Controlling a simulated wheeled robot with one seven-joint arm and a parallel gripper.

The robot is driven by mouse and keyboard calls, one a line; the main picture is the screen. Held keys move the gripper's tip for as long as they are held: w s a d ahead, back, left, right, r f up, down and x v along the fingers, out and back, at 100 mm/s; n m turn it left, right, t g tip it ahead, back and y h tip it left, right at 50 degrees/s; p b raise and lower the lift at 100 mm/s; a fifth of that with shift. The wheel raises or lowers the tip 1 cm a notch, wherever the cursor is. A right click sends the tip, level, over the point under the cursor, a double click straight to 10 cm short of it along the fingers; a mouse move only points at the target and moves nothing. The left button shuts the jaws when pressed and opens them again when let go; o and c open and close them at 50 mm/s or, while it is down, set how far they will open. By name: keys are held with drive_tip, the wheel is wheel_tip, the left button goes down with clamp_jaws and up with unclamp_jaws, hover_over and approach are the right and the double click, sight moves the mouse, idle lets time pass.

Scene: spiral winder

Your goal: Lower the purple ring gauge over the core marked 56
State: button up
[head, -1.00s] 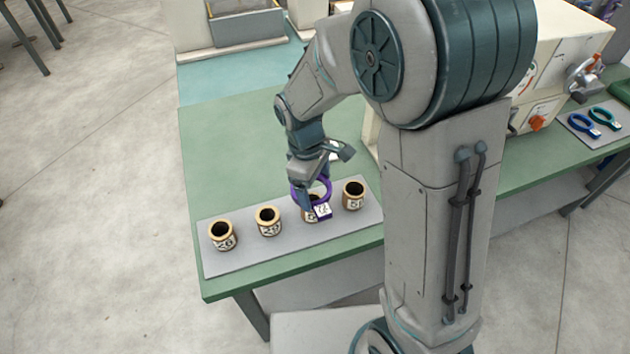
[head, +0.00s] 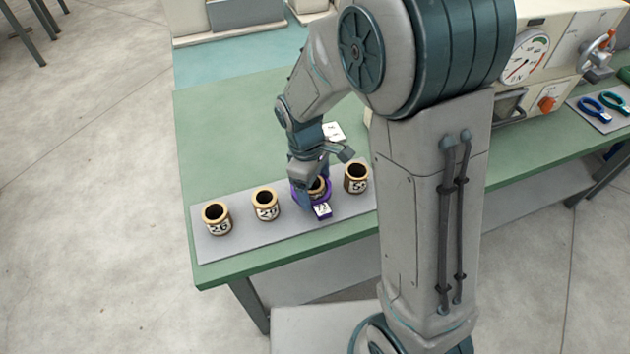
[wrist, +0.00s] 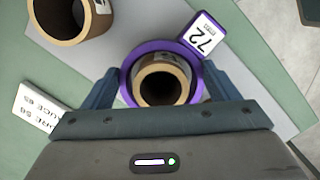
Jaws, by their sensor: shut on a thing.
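The purple ring gauge (head: 298,196) carries a white tag reading 72 (head: 322,210). It surrounds the third core from the left (head: 317,184), a tan and dark cylinder whose rim shows above the ring. In the wrist view the ring (wrist: 130,78) encircles that core (wrist: 148,69), with a thin gap visible on part of it. My gripper (head: 308,188) is shut on the ring, a finger at each side in the wrist view (wrist: 160,88). The core's own label is mostly hidden and its number unreadable. I cannot tell whether the ring touches the mat.
Other cores stand on the grey mat (head: 240,242): two to the left (head: 216,218) (head: 265,204) and one close on the right (head: 356,178). A white card (head: 333,131) lies behind, partly readable as 56 in the wrist view (wrist: 38,108). A machine with a dial (head: 525,57) stands right.

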drive_tip(key=shift+f+b, duration=0.7)
drive_tip(key=shift+f, duration=0.45)
drive_tip(key=o, duration=1)
drive_tip(key=shift+r, duration=0.1)
drive_tip(key=r, duration=0.4)
drive_tip(key=a+r, duration=0.1)
drive_tip(key=r, duration=0.4)
drive_tip(key=w+r, duration=0.1)
drive_tip(key=r, duration=0.3)
drive_tip(key=shift+a+r, duration=0.3)
drive_tip(key=shift+a, duration=0.05)
drive_tip(key=s+d+m+t, duration=0.1)
drive_tip(key=s+d+m, duration=0.3)
drive_tip(key=s+d+r+m+t+y, duration=0.1)
drive_tip(key=s+d+m, duration=0.3)
drive_tip(key=d, duration=0.1)
drive_tip(key=s+d+m+t, duration=0.1)
drive_tip(key=s+d+m, duration=0.3)
drive_tip(key=s, duration=0.1)
drive_tip(key=shift+s+d+r+t+y, duration=0.1)
drive_tip(key=shift+d+r+t+y, duration=0.1)
drive_tip(key=shift+t+y, duration=0.15)
